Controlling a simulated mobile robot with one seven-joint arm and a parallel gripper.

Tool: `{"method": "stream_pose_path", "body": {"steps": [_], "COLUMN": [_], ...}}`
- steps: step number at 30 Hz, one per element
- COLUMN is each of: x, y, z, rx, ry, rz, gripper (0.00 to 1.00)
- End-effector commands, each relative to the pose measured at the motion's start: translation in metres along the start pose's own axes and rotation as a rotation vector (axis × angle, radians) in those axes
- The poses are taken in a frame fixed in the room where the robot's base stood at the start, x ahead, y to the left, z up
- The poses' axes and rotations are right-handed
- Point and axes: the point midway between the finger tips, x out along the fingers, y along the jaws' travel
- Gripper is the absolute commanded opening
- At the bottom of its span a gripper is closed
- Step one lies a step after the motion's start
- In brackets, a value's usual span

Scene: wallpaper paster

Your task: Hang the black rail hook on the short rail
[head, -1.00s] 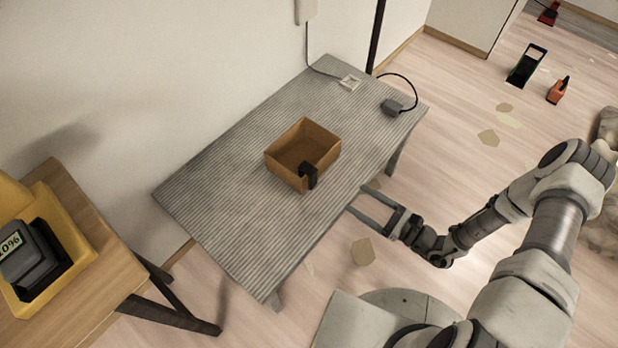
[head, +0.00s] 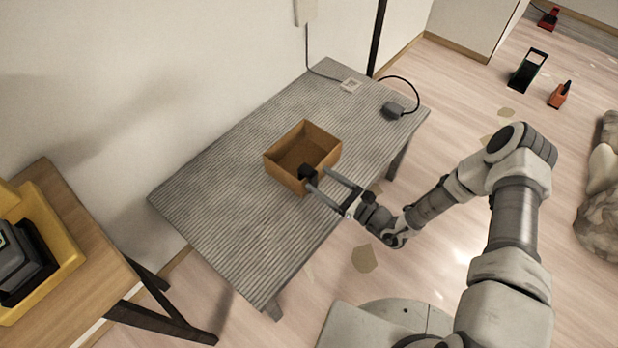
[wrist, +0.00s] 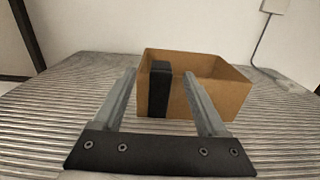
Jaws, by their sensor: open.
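The black rail hook (head: 307,172) sits at the near wall of an open brown box (head: 275,172), with its top at the rim. In the wrist view, the hook (wrist: 159,92) shows as an upright black strip on the outside of the box. My gripper (head: 318,179) is open at the near side of the box, its fingers pointing at it. In the wrist view, the hook appears between the two fingers, nearer the middle of the gap; I cannot tell whether they touch it. I cannot make out a short rail in either view.
The box stands on a grey ribbed table (head: 215,215). A dark grey plug-like object (head: 392,109) with a cable lies at the table's far right. A wooden table (head: 75,230) with a yellow tray (head: 62,262) stands at the left. The ribbed table's front left is clear.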

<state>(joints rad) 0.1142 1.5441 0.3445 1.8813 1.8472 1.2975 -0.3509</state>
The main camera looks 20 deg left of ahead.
Motion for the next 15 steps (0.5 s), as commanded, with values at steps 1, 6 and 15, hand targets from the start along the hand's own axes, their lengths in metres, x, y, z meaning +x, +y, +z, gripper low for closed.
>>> {"method": "stream_pose_path", "body": {"steps": [1,6,15], "x": [0.007,0.033,0.048], "y": [0.000,-0.001,-0.002], "z": [-0.002,-0.004,-0.001], "rx": [-0.002,-0.003,0.000], "ry": [-0.001,-0.001,0.000], "rz": [0.004,0.005,0.001], "gripper": [0.75,0.75,0.75]}}
